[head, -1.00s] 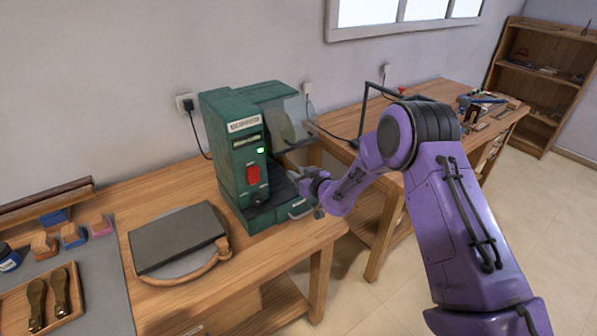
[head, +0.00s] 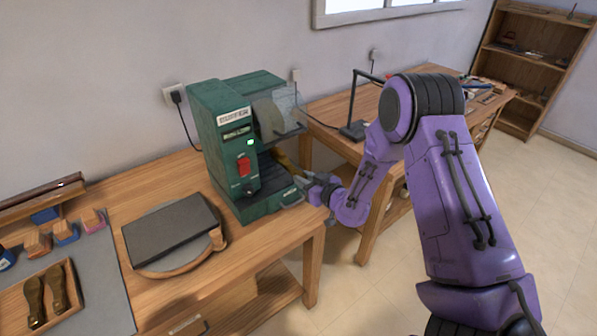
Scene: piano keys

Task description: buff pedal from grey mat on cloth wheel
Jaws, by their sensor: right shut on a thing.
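The green buffing machine (head: 222,150) stands on the wooden bench with a small green light lit. Its pale cloth wheel (head: 268,115) sits behind a clear guard. My right gripper (head: 301,184) is at the machine's right front, shut on the brass-coloured pedal (head: 284,160). The pedal reaches up and back toward the underside of the wheel. I cannot tell whether they touch. The grey mat (head: 98,262) lies at the left, with a wooden tray (head: 62,313) on it holding two dark brass pedals (head: 46,290). My left gripper is not in view.
A dark slab on a round wooden-rimmed board (head: 172,230) lies left of the machine. Several small blocks (head: 66,232) sit at the mat's back. A second bench (head: 325,108) with a black lamp (head: 354,128) stands behind my right arm. A power cord runs to the wall.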

